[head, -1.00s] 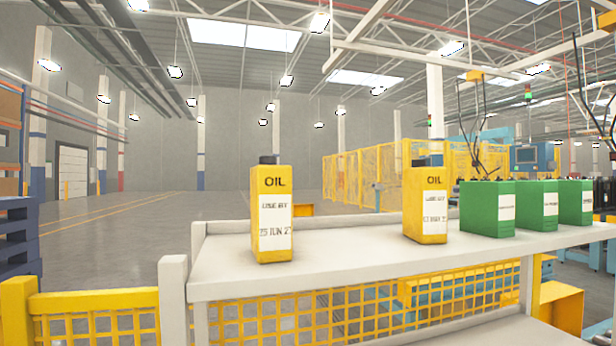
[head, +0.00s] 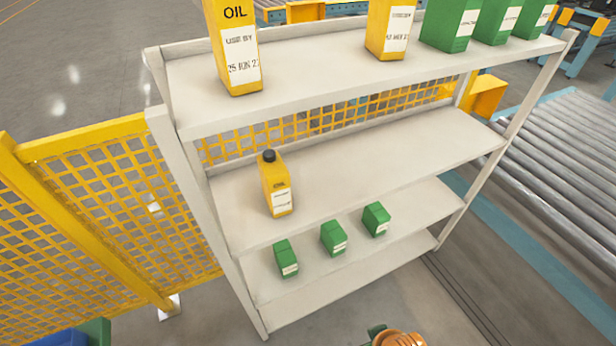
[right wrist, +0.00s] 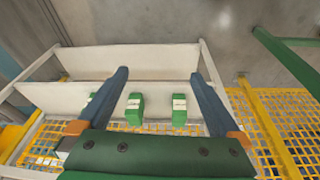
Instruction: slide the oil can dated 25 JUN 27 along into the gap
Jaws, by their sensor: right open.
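The yellow oil can (head: 232,50) stands upright at the left of the top shelf. A second yellow can (head: 390,30) stands farther right, with a different date I can only partly read. Bare shelf lies between these two cans; green cans (head: 452,25) stand right of the second. My right gripper (right wrist: 160,75) is open and empty in the right wrist view, with green cans (right wrist: 135,108) beyond its fingers. My left gripper is not in view.
The pale rack (head: 330,85) holds another yellow can (head: 276,185) on a middle shelf and small green cans (head: 333,238) below. Yellow mesh fencing (head: 85,190) stands left and behind. A roller conveyor (head: 550,150) runs at the right.

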